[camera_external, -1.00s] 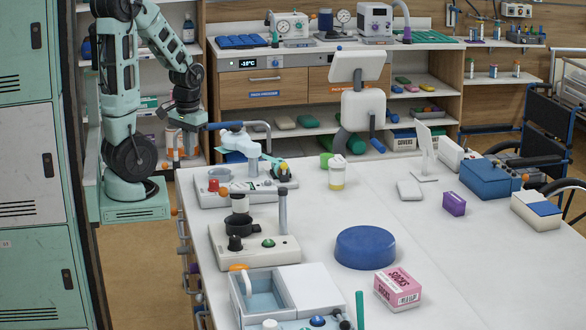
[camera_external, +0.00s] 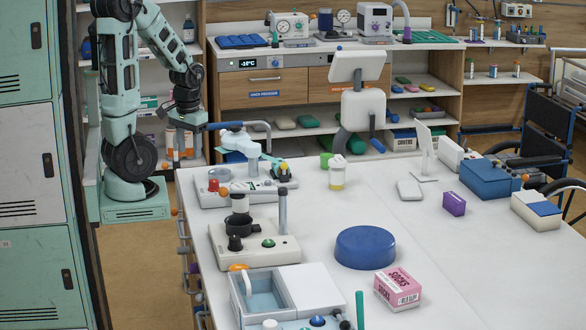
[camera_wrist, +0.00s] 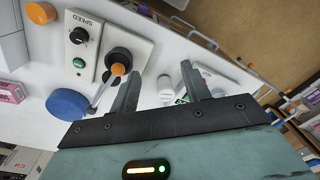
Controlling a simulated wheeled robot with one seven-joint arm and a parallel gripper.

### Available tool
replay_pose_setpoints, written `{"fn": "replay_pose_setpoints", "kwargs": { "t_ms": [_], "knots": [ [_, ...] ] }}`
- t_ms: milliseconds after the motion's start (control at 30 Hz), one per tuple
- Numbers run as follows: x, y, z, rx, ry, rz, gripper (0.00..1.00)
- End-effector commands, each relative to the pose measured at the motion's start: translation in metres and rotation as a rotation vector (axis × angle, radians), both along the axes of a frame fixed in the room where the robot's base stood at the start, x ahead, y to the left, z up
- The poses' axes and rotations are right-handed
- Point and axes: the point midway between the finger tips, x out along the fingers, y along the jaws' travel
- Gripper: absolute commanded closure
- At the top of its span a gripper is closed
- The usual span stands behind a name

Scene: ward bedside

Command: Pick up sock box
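The sock box (camera_external: 398,289) is a pink and white carton marked SOCKS. It lies on the white table at the front right, beside the blue round disc (camera_external: 365,247). In the wrist view a pink box (camera_wrist: 10,92), apparently the same one, is cut off by the left edge. My gripper (camera_external: 195,126) is raised at the far left end of the table, well away from the box. In the wrist view my gripper (camera_wrist: 158,84) has its two fingers apart with nothing held between them.
A device with a black knob and green button (camera_external: 256,250) and an open-topped tray unit (camera_external: 233,291) stand along the table's left side. A purple box (camera_external: 454,204) and a blue box (camera_external: 488,180) are at the right.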

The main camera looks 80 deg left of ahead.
Motion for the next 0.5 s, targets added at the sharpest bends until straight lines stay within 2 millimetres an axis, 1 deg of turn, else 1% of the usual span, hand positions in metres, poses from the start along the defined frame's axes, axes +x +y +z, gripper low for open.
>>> {"fn": "replay_pose_setpoints", "kwargs": {
  "t_ms": [33,133,167,400,500],
  "knots": [
    [0.0,0.0,0.0,0.0,0.0,0.0,0.39],
    [0.0,0.0,0.0,0.0,0.0,0.0,0.11],
    [0.0,0.0,0.0,0.0,0.0,0.0,0.06],
    [0.0,0.0,0.0,0.0,0.0,0.0,0.06],
    [0.0003,0.0002,0.0031,0.001,-0.001,-0.001,0.06]
  ]
}}
